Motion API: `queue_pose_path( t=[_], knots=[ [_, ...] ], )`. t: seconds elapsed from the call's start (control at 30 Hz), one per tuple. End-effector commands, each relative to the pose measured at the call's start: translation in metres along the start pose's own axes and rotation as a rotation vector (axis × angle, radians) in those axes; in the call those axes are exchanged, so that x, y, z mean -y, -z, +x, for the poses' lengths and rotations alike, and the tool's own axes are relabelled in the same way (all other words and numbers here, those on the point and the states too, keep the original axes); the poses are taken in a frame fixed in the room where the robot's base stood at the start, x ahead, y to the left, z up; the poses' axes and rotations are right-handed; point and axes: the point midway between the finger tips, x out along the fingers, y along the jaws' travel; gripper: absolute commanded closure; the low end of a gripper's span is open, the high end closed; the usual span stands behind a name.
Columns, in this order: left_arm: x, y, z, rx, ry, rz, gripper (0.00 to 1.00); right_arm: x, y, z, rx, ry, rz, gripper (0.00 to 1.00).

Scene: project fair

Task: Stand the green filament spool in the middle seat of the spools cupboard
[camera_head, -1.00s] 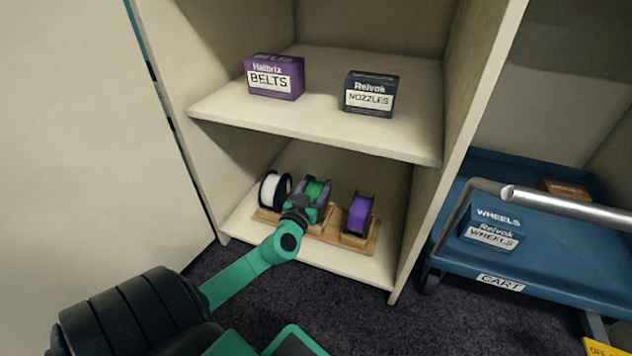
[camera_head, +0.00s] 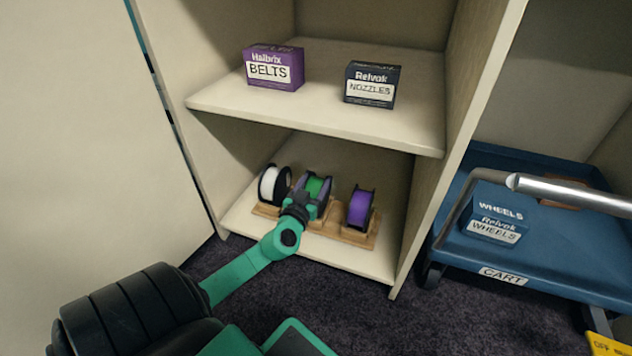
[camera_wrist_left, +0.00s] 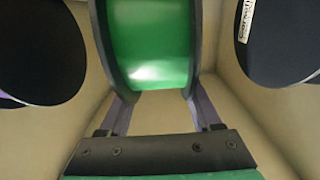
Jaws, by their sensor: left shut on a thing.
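The green filament spool (camera_head: 314,187) stands upright at the middle of a wooden stand (camera_head: 327,228) on the lower shelf of the cupboard. My left gripper (camera_head: 308,197) is shut on this spool from the front. In the left wrist view the green spool (camera_wrist_left: 150,45) with its black flanges sits between the fingers. The gripper hides much of the spool's lower part and the middle seat, so I cannot tell whether the spool rests fully in it. My right gripper is not in view.
A white spool (camera_head: 270,186) stands on the left of the stand and a purple spool (camera_head: 359,207) on the right, both close by. The upper shelf (camera_head: 330,123) holds a belts box (camera_head: 273,68) and a nozzles box (camera_head: 371,84). A blue cart (camera_head: 545,255) stands at the right.

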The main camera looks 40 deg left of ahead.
Motion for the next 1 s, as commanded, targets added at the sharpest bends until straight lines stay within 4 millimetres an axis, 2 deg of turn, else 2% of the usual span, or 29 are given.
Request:
queue_pose_path(
  t=[0.27,0.3,0.37,0.73,0.87,1.0],
  knots=[
    [0.000,-0.004,0.000,-0.002,0.001,0.000,1.00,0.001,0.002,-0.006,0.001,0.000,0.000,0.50],
    [0.000,-0.003,0.000,-0.002,0.001,0.000,0.24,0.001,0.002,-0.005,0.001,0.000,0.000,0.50],
    [0.000,-0.003,0.000,-0.002,0.001,0.000,0.01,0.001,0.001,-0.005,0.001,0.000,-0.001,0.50],
    [0.000,-0.005,-0.003,0.003,-0.001,0.001,0.00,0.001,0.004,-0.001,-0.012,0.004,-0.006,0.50],
    [0.000,-0.004,-0.030,0.005,-0.001,0.002,0.00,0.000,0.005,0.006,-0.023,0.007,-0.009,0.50],
    [0.000,-0.004,-0.067,0.006,-0.002,0.003,0.00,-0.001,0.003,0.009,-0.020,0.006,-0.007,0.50]
  ],
)
